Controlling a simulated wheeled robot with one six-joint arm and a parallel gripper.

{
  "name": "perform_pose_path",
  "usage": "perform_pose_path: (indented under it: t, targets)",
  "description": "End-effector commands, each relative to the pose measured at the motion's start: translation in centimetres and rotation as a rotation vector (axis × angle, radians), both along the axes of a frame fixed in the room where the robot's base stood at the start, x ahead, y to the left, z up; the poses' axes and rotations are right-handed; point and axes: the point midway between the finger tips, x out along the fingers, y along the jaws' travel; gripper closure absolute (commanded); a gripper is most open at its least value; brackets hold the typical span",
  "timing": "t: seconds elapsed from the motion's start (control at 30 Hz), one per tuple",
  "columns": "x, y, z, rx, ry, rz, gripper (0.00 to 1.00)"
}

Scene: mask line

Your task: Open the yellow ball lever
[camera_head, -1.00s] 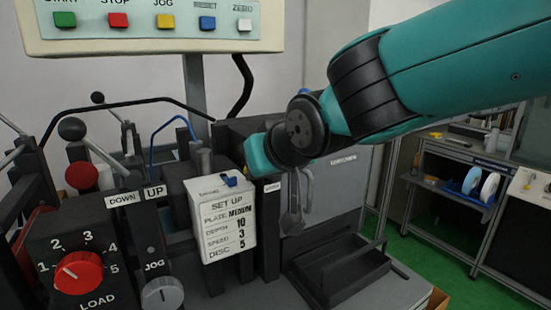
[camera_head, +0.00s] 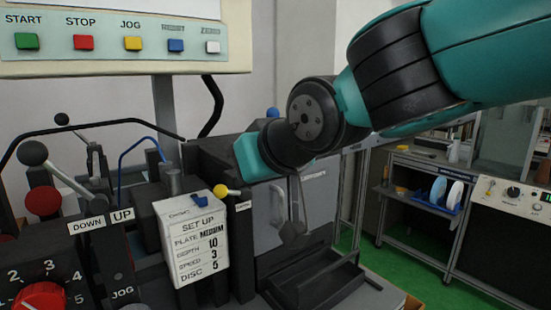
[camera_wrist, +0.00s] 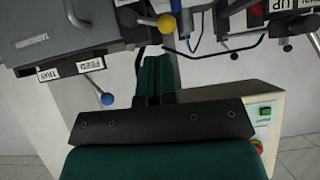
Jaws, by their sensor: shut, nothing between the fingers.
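The yellow ball lever (camera_head: 221,191) is a small yellow ball on a short arm at the right of the white set-up box. It also shows in the wrist view (camera_wrist: 167,23), near the top centre. My gripper (camera_wrist: 157,62) is in the wrist view, its narrow fingers together and empty. In that view the ball appears just beyond the fingertips and apart from them. In the head view the teal end of my arm is above and right of the ball; the fingers cannot be made out there.
The white set-up box (camera_head: 192,238) stands close left of the lever. A blue ball (camera_head: 272,113) sits behind my wrist and shows in the wrist view (camera_wrist: 107,98). A black open tray (camera_head: 325,285) lies below right. A button panel (camera_head: 125,40) is at upper left.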

Motion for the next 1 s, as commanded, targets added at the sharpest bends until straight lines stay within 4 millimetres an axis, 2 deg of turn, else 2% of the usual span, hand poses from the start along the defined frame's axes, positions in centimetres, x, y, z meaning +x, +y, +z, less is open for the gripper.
perform_pose_path:
  t: [0.1, 0.3, 0.5, 0.77, 0.87, 0.97, 1.0]
  targets:
    - [-1.7, -1.8, 1.4, 0.001, -0.002, -0.007, 1.00]
    - [-3.8, -3.5, 3.3, 0.000, -0.001, -0.011, 1.00]
    - [-4.6, -4.0, 3.9, -0.002, 0.002, -0.009, 1.00]
    - [-4.7, -3.9, 4.0, -0.003, 0.002, -0.009, 1.00]
    - [-4.7, -4.3, 3.5, -0.013, 0.017, -0.009, 1.00]
    - [-5.4, -6.2, 0.9, -0.062, 0.096, -0.002, 1.00]
    - [-6.1, -7.5, -0.7, -0.091, 0.150, 0.004, 1.00]
